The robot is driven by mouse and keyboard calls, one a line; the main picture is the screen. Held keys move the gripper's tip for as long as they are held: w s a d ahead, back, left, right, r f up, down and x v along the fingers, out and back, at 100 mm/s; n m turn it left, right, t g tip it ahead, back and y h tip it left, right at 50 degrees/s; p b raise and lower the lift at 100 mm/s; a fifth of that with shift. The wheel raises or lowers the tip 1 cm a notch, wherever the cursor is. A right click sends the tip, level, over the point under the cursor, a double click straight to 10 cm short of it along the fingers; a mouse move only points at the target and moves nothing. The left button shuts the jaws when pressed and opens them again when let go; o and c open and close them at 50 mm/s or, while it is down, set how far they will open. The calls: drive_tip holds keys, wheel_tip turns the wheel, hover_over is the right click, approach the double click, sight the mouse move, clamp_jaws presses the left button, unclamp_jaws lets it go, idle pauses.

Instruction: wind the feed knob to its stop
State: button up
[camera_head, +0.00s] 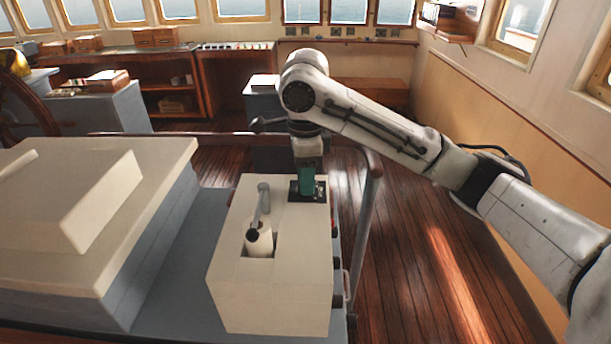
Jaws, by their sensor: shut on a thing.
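My gripper (306,170) points straight down over the back right part of a cream box (265,300). It is shut on a teal-green piece, which I take to be the feed knob (306,181). The knob stands on a small black plate (320,191) with pale marks on the box top. The jaws hide much of the knob, and its turn angle cannot be read. To the left, a grey crank-like lever with a dark ball end (253,235) reaches over a white cylinder (261,246) in a square recess.
A large cream and grey console (90,220) stands left of the box, both on a blue-grey surface (188,270). A rail (367,235) with a post runs behind and right of the box. Wooden floor (420,260) lies open to the right.

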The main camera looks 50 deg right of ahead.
drive_tip(key=shift+r, duration=0.1)
idle(0.3)
drive_tip(key=o, duration=1)
drive_tip(key=shift+o, duration=0.2)
wheel_tip(320, 180, up, 11)
drive_tip(key=shift+f+b, duration=0.2)
drive_tip(key=shift+b, duration=0.25)
